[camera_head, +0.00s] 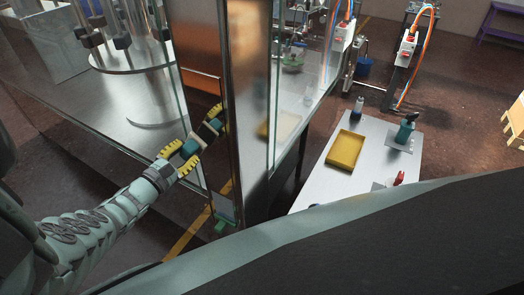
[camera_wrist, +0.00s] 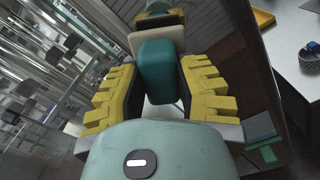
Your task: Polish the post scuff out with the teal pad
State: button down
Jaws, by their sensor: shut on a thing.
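My gripper (camera_head: 189,151) has yellow ribbed fingers and is shut on the teal pad (camera_head: 189,148). In the wrist view, the teal pad (camera_wrist: 157,72) is between the two fingers (camera_wrist: 157,80), with a beige layer and a dark band at its far end. The tall metal post (camera_head: 245,90) is shiny. The pad's far end is at the post's left face (camera_head: 199,40); I cannot tell whether they touch. Yellow and teal shapes beyond the pad look like a reflection in the post. No scuff can be made out; the pad and gripper may hide it.
Glass panels stand beside the post, with a machine with a round metal plate (camera_head: 135,55) behind them.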

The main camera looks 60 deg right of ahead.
jog(key=shift+d+b, duration=0.65)
jog(key=shift+d, duration=0.35)
dwell(0.3)
